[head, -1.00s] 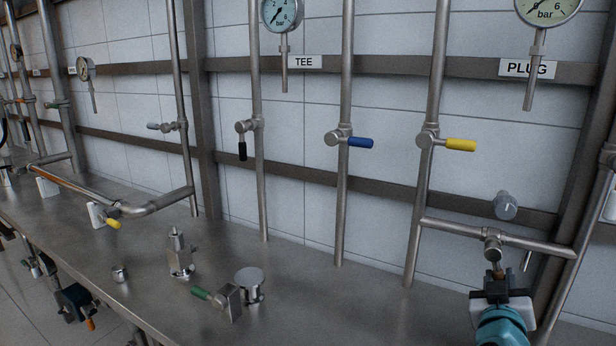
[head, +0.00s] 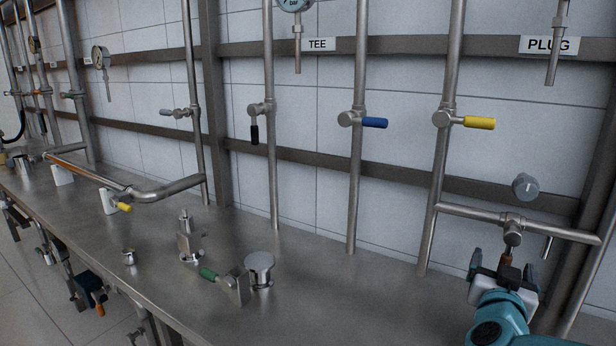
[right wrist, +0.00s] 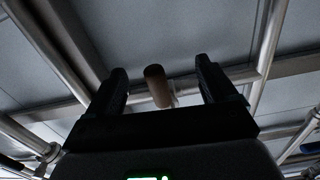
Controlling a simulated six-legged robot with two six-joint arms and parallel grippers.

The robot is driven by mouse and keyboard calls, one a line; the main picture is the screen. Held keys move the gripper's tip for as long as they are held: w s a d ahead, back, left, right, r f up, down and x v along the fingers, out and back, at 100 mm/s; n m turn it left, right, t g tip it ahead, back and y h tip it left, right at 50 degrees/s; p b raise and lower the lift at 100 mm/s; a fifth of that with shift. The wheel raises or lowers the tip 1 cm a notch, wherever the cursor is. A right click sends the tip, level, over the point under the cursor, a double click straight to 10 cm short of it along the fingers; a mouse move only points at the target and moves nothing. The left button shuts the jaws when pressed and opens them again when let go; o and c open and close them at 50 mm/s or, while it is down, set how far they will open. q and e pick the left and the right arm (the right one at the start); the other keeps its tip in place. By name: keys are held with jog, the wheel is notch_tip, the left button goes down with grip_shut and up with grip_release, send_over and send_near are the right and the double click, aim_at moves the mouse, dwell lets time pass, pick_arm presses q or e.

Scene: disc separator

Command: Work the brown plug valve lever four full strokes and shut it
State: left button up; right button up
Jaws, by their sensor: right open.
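The brown lever (head: 506,259) hangs below a valve body (head: 512,228) on the horizontal pipe at the right, under the PLUG label (head: 549,45). My right gripper (head: 504,270) is just below and around the lever's lower end in the head view. In the right wrist view the brown lever (right wrist: 157,86) stands between the two open fingers (right wrist: 160,85), with a gap on each side and nearer the left finger. My left gripper does not show clearly in any view.
Valves with yellow (head: 479,122), blue (head: 374,122) and black (head: 255,134) handles sit on upright pipes to the left. A grey knob (head: 525,186) is just above the horizontal pipe. Loose fittings, one with a green handle (head: 209,274), stand on the steel bench (head: 330,300).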

jog(key=v, duration=0.8)
dwell(0.4)
